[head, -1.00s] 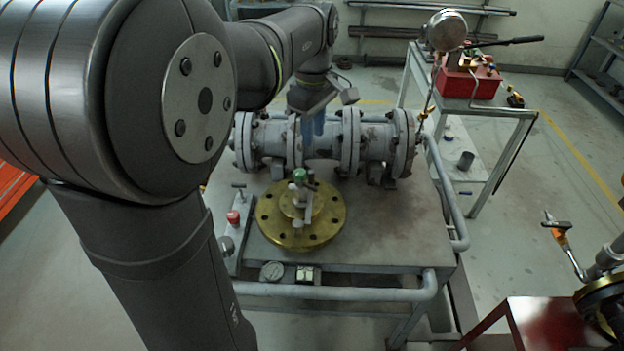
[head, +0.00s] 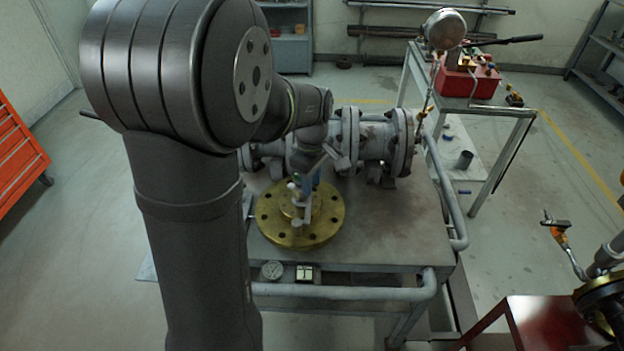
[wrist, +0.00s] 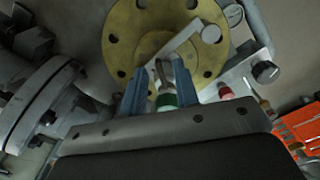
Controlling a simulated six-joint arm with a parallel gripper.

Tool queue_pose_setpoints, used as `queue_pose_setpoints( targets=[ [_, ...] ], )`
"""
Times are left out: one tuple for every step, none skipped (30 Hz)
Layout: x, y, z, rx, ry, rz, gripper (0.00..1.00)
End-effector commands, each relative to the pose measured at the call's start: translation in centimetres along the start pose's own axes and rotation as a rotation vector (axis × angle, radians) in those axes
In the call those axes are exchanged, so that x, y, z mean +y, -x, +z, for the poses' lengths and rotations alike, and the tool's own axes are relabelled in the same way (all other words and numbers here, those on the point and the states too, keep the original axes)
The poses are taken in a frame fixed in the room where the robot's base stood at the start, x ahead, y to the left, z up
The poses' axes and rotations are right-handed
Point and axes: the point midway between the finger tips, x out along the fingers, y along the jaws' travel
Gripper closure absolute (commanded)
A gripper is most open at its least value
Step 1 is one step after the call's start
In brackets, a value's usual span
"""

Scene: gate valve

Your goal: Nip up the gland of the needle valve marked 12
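A small silver valve (head: 301,206) with a green collar stands on the round brass flange (head: 267,226) on the bench. In the wrist view its stem and green collar (wrist: 167,99) lie between my two blue fingers, and a silver bar with a round end (wrist: 210,34) reaches across the flange (wrist: 118,38). My gripper (wrist: 160,82) is open around the stem, with gaps visible at the sides. In the head view my gripper (head: 306,183) is low over the valve and partly hides its top. I cannot read a number 12 on anything.
A flanged grey pipe assembly (head: 375,140) lies behind the flange. In the wrist view, a plate with a red-collared fitting (wrist: 225,92) and silver knob (wrist: 265,72) is beside the flange. The right benchtop (head: 400,225) is clear.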

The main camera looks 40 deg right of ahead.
Motion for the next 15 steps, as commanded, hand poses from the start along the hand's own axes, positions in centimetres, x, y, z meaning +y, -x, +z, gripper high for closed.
queue_pose_setpoints(
  targets=[
    [0.0, -0.01, 0.0, 0.0, 0.0, 0.0, 0.72],
    [0.0, 0.0, 0.0, 0.0, 0.0, 0.0, 0.72],
    [0.0, 0.0, 0.0, 0.0, 0.0, 0.0, 0.72],
    [0.0, 0.0, 0.0, 0.0, 0.0, 0.0, 0.72],
    [0.0, 0.01, 0.0, 0.0, 0.0, 0.0, 0.74],
    [0.0, 0.01, 0.0, 0.0, 0.0, 0.0, 0.82],
    [0.0, 0.01, 0.0, 0.0, 0.0, 0.0, 0.88],
    [0.0, 0.02, 0.0, 0.0, 0.0, 0.0, 0.93],
    [0.0, 0.02, 0.0, 0.0, 0.0, 0.0, 1.0],
    [0.0, 0.02, 0.0, 0.0, 0.0, 0.0, 1.0],
    [0.0, 0.02, 0.0, 0.0, 0.0, 0.0, 1.0],
    [0.0, 0.02, 0.0, 0.0, 0.0, 0.0, 1.0],
    [0.0, 0.03, 0.0, 0.0, 0.0, 0.0, 1.0],
    [0.0, 0.03, 0.0, 0.0, -0.001, 0.0, 1.0],
    [-0.02, 0.03, 0.0, 0.0, -0.006, 0.0, 1.0]
  ],
)
